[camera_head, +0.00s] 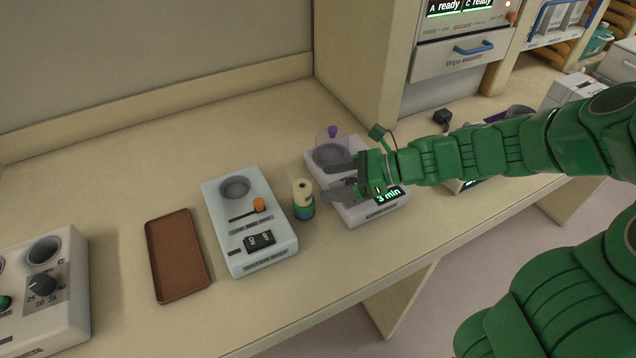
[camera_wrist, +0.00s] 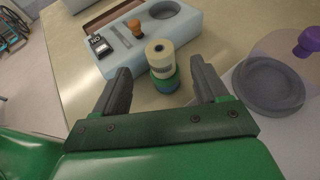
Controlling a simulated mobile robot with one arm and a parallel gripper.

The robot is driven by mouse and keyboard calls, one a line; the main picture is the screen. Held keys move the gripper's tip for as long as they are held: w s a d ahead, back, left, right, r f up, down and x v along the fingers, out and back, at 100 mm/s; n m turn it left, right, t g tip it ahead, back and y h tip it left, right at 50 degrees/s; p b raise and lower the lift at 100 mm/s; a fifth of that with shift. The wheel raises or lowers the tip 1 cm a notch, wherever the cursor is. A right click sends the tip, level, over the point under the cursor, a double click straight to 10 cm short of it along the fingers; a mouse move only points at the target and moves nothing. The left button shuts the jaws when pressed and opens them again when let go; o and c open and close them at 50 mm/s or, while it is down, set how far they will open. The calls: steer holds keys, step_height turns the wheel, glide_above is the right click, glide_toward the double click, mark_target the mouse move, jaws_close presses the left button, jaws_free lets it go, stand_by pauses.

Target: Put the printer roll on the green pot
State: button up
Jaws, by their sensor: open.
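The printer roll (camera_head: 302,187), a pale cream cylinder with a hole in its top, stands upright on the green pot (camera_head: 304,206). The pot has a blue lower part. The stack is on the bench between two pale devices. In the wrist view the roll (camera_wrist: 160,52) also sits on top of the green pot (camera_wrist: 164,80), slightly tilted in the picture. My gripper (camera_head: 328,182) is open and empty, just right of the stack in the head view. In the wrist view its fingers point toward the stack, which shows between them; I cannot tell whether the tips touch it.
A pale device (camera_head: 268,215) with an orange knob stands left of the stack. A device with a round well and a clear purple-knobbed lid (camera_head: 332,142) stands beneath my gripper. A brown tray (camera_head: 177,255) lies farther left. Bare bench lies in front of the stack.

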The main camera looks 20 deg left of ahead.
steer(key=shift+v, duration=2.2)
